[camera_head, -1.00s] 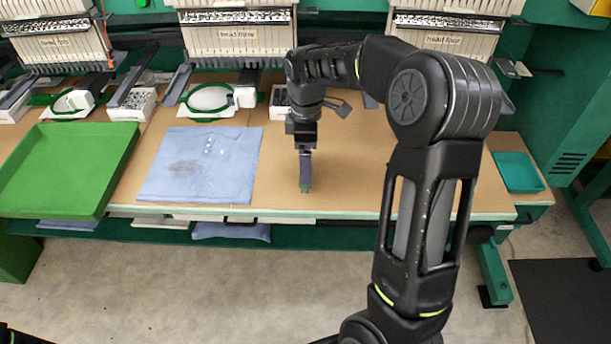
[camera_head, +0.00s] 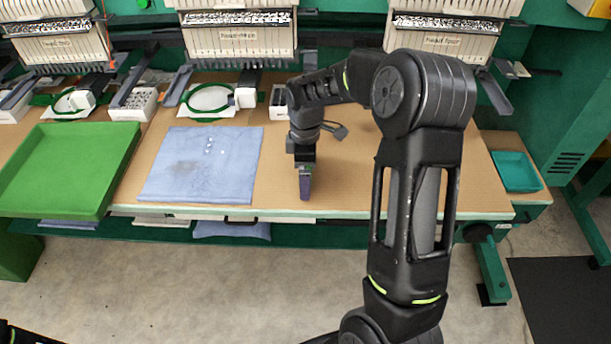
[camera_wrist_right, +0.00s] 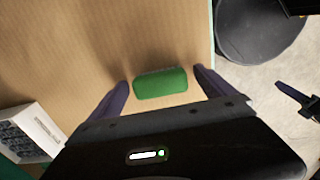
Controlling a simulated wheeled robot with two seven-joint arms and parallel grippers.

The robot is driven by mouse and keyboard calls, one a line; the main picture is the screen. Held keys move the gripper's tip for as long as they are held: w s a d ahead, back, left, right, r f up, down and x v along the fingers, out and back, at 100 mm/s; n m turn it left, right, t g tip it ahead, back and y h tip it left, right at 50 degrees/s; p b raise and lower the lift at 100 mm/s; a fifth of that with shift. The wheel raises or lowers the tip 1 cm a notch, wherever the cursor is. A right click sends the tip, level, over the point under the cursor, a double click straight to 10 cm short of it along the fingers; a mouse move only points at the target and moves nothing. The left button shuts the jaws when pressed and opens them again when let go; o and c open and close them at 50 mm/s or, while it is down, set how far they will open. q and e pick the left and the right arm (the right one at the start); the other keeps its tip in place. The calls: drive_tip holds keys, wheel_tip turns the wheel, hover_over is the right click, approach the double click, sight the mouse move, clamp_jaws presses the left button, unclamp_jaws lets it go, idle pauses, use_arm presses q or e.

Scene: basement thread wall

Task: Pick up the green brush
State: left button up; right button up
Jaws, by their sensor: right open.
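The green brush (camera_wrist_right: 161,83) lies on the tan tabletop in the right wrist view, a short rounded block near the table edge. My right gripper (camera_wrist_right: 163,80) is open, with one purple finger on each side of the brush and a gap to it on both sides. In the head view my right gripper (camera_head: 305,192) points down over the front part of the table and hides the brush. My left gripper is not in view; only a dark bit of my left arm shows at the lower left corner.
A folded blue shirt (camera_head: 190,185) lies left of my right gripper, with a green tray (camera_head: 68,208) further left. A teal tray (camera_head: 517,171) sits at the right end. Embroidery machines (camera_head: 240,40) line the back. A white box (camera_wrist_right: 30,130) shows in the wrist view.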

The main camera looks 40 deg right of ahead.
idle(0.4)
drive_tip(key=c, duration=1.5)
drive_tip(key=shift+o, duration=0.2)
drive_tip(key=shift+r, duration=0.15)
wheel_tip(320, 180, up, 10)
drive_tip(key=shift+f+b, duration=0.1)
drive_tip(key=shift+b, duration=0.35)
